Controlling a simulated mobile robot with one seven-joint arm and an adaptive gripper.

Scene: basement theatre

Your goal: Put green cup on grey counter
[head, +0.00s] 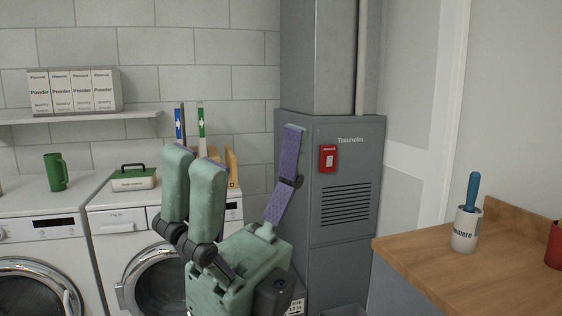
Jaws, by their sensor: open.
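The green cup (55,172) stands upright on top of the left washing machine, with its handle to the right. My gripper (241,154) is at the lower middle of the head view, fingers pointing up. It is open, with two green fingers on the left and a purple-faced finger on the right spread apart. Nothing shows held between them. It is well to the right of the cup and apart from it in the picture. At the right is a counter (480,275) with a wooden top and a grey side; no plain grey countertop shows.
A green-handled box (134,180) sits on the right washing machine (120,222). Powder boxes (75,92) stand on a wall shelf. A grey furnace (345,200) stands behind my gripper. A white holder (466,230) with a blue-handled item and a red container (555,245) occupy the counter; its front is clear.

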